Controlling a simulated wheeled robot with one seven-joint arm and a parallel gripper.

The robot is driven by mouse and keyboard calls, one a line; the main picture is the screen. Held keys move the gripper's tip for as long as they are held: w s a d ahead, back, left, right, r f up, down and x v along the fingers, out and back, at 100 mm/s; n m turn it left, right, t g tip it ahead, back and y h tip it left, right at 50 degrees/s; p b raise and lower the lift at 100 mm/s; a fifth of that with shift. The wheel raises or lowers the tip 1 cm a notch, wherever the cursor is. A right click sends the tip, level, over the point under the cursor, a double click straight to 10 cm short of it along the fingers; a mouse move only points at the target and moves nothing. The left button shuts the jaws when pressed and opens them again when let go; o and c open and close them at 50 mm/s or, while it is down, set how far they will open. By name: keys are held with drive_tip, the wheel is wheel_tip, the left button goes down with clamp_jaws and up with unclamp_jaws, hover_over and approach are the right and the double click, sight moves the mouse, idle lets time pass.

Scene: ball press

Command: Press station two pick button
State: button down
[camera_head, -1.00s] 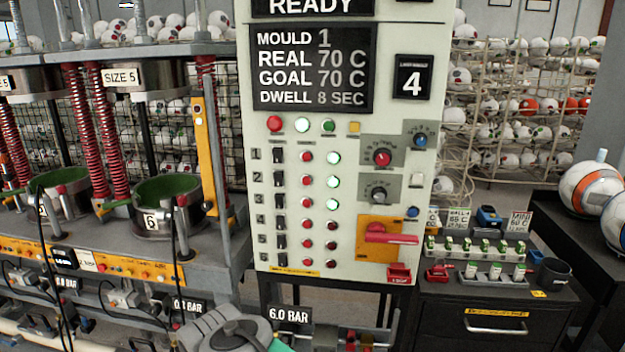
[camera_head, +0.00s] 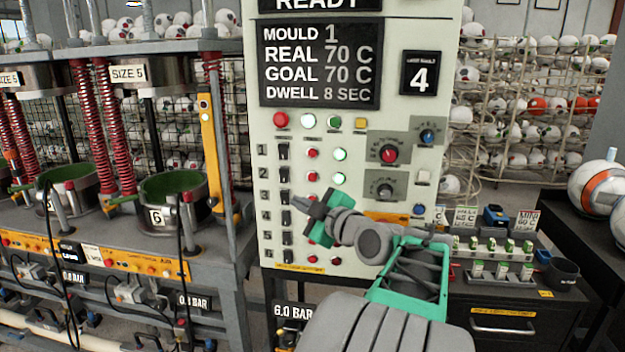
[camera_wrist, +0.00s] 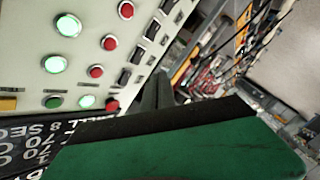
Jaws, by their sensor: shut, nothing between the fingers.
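A pale control panel (camera_head: 385,85) stands in front of me with numbered rows of controls. Row two has a black switch (camera_head: 283,177), a red button (camera_head: 312,178) and a lit green-white button (camera_head: 340,178). In the wrist view the panel is turned, with lit buttons (camera_wrist: 68,25), red buttons (camera_wrist: 109,43) and black switches (camera_wrist: 138,53). My gripper (camera_head: 313,212), grey and green, is shut and empty. It appears in front of the lower rows, just below row two, and hides part of rows three to five. In the wrist view its dark and green finger (camera_wrist: 180,145) fills the bottom. I cannot tell whether it touches the panel.
A press with red springs and open moulds (camera_head: 172,188) stands at the left. A black cabinet (camera_head: 520,320) with small bottles, cards and a cup (camera_head: 563,272) stands at the right. Racks of balls (camera_head: 500,130) are behind. The red handle's area on the panel is covered by my arm.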

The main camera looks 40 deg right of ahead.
sight(312, 177)
drive_tip(key=shift+s+d+r, duration=0.35)
drive_tip(key=shift+d+r, duration=0.15)
drive_tip(key=shift+d, duration=0.05)
drive_tip(key=shift+w+d+f+p, duration=0.1)
drive_tip(key=shift+w+d+p, duration=0.5)
drive_tip(key=shift+w+d, duration=0.45)
drive_tip(key=shift+w+d+r+p, duration=0.1)
drive_tip(key=shift+w+d+p, duration=0.65)
drive_tip(key=shift+d, duration=0.5)
drive_tip(key=shift+w+d+f+p, duration=0.1)
drive_tip(key=shift+w+d+p, duration=0.4)
drive_tip(key=shift+w+d, duration=0.55)
drive_tip(key=shift+s+d, duration=0.1)
